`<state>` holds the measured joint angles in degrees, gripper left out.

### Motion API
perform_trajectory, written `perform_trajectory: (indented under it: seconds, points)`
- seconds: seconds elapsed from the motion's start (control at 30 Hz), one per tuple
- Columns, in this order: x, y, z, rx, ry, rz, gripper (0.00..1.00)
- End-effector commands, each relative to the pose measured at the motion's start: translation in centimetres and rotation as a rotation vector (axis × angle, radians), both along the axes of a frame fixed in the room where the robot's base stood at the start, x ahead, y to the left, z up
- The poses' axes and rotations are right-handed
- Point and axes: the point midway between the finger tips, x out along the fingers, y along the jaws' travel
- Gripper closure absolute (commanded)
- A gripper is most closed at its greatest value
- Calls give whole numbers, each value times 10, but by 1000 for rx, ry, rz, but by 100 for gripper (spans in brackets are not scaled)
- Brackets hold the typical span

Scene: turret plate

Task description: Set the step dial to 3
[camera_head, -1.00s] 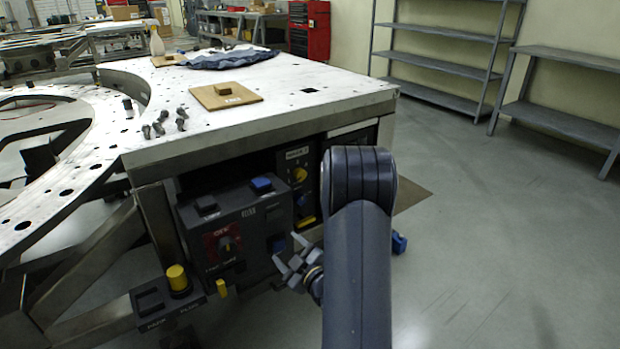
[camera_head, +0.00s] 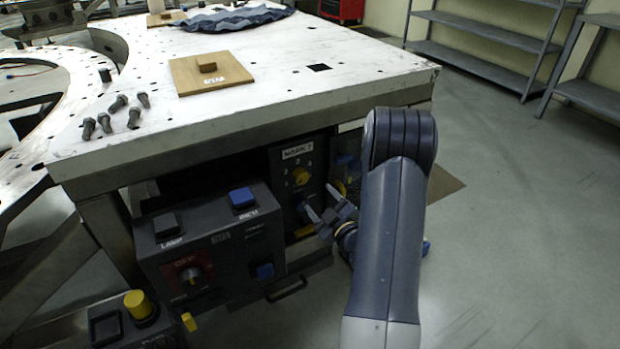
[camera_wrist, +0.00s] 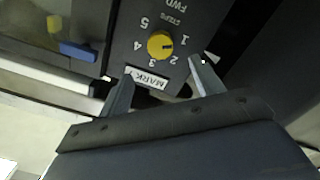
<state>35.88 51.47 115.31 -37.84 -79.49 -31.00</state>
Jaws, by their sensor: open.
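The step dial is a yellow knob (camera_wrist: 160,45) on a dark panel, ringed by white numbers 1 to 5 and the word STEPS. The picture is turned over, so the numbers look upside down. A dark mark on the knob points to the picture's right, near 1 and 2; I cannot tell which exactly. In the head view the knob (camera_head: 301,176) sits under the table edge, below a MARK label. My gripper (camera_wrist: 160,74) is open and empty, its fingers apart on either side of the MARK label. In the head view my gripper (camera_head: 320,205) is just below and right of the dial.
A control box (camera_head: 212,240) with a red-plated dial and blue buttons juts out left of the dial panel. A yellow button (camera_head: 138,304) stands on a lower box. The white table top (camera_head: 300,60) overhangs the panel. The floor at right is clear.

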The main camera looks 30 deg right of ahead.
Motion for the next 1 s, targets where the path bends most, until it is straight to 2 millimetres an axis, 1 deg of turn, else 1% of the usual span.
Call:
perform_trajectory:
  seconds: [0.03, 0.2, 0.3, 0.4, 0.5, 0.6, 0.87, 1.0]
  points:
    - [10, 2, 0, 0, -2, 4, 37]
    - [44, 2, 0, -1, -2, 4, 37]
    - [61, 2, 0, 0, -2, 3, 37]
    - [74, 2, 0, 0, 0, 1, 37]
    - [83, 2, 0, 1, -1, 1, 37]
    - [87, 2, 0, 2, 0, 0, 37]
    - [88, 2, 0, 2, 0, 0, 37]
    - [88, 2, 0, 2, 0, 0, 48]
